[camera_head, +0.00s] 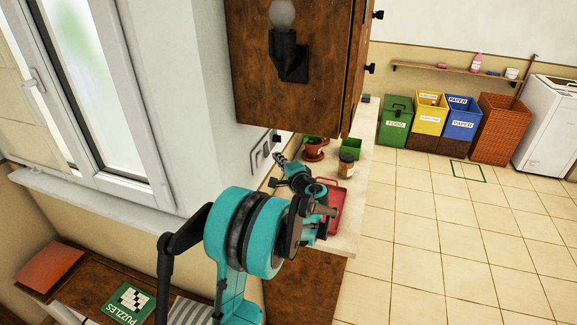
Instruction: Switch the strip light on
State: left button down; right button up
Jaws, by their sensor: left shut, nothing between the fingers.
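A pale switch plate (261,156) is on the end wall below the wooden cabinet. A smaller dark fitting (277,136) is beside it. My left gripper (279,158) is shut and empty, just to the right of the plate and pointing toward the wall. I cannot tell whether its tip touches the plate. My teal left arm fills the lower middle of the view and hides part of the counter. I see no strip light that I can make out. My right gripper is not in view.
The wooden cabinet (291,88) with a bulb lamp (283,18) hangs above the gripper. On the counter (349,217) are a potted plant (313,150), a jar (346,165), a green box (351,148) and a red tray (339,206).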

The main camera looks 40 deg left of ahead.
pick_arm(q)
jog(key=shift+s+a+f, duration=0.1)
jog(key=shift+s+a, duration=0.15)
jog(key=shift+a, duration=0.4)
jog(key=shift+s+a+f, duration=0.1)
jog(key=shift+a, duration=0.2)
